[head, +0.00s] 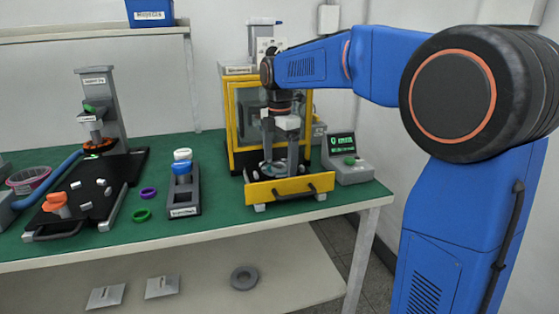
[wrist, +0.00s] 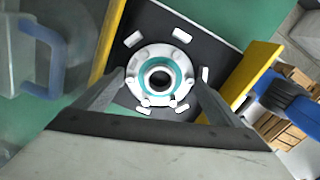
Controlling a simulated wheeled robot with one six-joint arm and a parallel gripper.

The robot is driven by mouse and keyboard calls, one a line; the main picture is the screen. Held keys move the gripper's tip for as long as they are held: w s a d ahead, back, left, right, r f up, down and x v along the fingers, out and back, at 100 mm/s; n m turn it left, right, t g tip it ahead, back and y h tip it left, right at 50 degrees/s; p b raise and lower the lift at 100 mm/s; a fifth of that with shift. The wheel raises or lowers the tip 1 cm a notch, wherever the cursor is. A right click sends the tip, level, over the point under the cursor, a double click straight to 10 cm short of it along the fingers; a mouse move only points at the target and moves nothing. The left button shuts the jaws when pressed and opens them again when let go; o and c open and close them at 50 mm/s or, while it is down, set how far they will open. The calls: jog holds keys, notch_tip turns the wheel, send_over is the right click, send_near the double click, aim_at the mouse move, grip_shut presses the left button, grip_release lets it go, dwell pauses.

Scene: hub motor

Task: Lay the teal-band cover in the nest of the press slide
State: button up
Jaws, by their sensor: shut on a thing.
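The teal-band cover (wrist: 183,58) is a pale round flanged part with a teal ring around a dark centre hole. In the wrist view it sits between the two fingers of my gripper (wrist: 160,78), which is shut on it. The dark slide plate (wrist: 150,24) with white pads lies under and around the cover. The nest itself is hidden beneath the cover, and I cannot tell whether the cover touches it. In the head view my gripper (head: 281,168) points down over the pulled-out press slide (head: 290,190), which has a yellow front and a black handle.
The yellow-framed press (head: 232,120) stands behind the slide. A control box with a green screen (head: 341,146) stands to its right. Left are a grey stand with blue and white caps (head: 183,180), purple and green rings (head: 142,214), and a black tray (head: 100,195).

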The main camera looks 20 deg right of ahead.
jog(key=shift+s+f, duration=0.1)
jog(key=shift+f, duration=0.55)
jog(key=o, duration=0.8)
jog(key=shift+o, duration=0.2)
jog(key=shift+r, duration=0.1)
notch_tip(320, 180, up, 18)
jog(key=shift+r, duration=0.25)
jog(key=shift+s, duration=0.15)
jog(key=s+d+f+m+t, duration=0.2)
jog(key=s+d+f+m, duration=0.1)
jog(key=s+f+m, duration=0.7)
jog(key=s+d+f+m+t, duration=0.2)
jog(key=s+d+f+m, duration=0.2)
jog(key=s+f+m, duration=0.7)
jog(key=s+f, duration=0.8)
jog(key=s, duration=0.4)
jog(key=shift+f+m+t, duration=0.2)
jog(key=shift+m+t, duration=0.1)
